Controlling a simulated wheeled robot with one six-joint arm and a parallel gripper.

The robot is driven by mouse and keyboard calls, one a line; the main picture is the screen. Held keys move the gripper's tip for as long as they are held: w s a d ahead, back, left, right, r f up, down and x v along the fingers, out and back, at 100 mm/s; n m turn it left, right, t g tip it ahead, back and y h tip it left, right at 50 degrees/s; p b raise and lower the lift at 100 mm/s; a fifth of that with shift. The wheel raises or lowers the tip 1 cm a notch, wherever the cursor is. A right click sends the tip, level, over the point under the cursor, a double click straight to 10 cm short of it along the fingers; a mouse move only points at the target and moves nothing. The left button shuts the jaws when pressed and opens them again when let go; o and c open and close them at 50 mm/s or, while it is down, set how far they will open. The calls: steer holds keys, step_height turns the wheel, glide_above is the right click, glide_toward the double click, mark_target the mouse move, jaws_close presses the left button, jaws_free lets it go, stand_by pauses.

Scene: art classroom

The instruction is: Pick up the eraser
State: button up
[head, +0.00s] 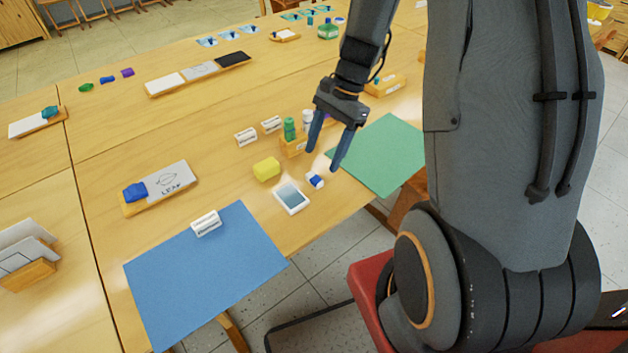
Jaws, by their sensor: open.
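A small white block with a blue band (314,180), which looks like the eraser, lies on the wooden table near its front edge. It is just right of a small framed blue-grey card (291,197) and left of the green mat (385,155). My gripper (323,160) points down with its two blue fingers spread and nothing between them. In the picture the fingertips are just above the eraser; I cannot tell the exact height gap.
A yellow block (266,169) sits left of the gripper. A wooden holder (293,147) with green and white bottles stands close behind the fingers. A blue mat (205,275) carries a white block (206,223). Wood between the blue mat and the holder is partly clear.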

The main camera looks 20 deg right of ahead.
mark_target(315, 177)
steer(key=shift+s+p+x, duration=0.1)
steer(key=shift+p+x, duration=0.25)
steer(key=shift+x, duration=1.15)
steer(key=shift+s+p+x, duration=0.15)
steer(key=shift+p+x, duration=0.15)
steer(key=shift+x, duration=1.2)
steer(key=shift+a+r, duration=0.1)
steer(key=c, duration=1.1)
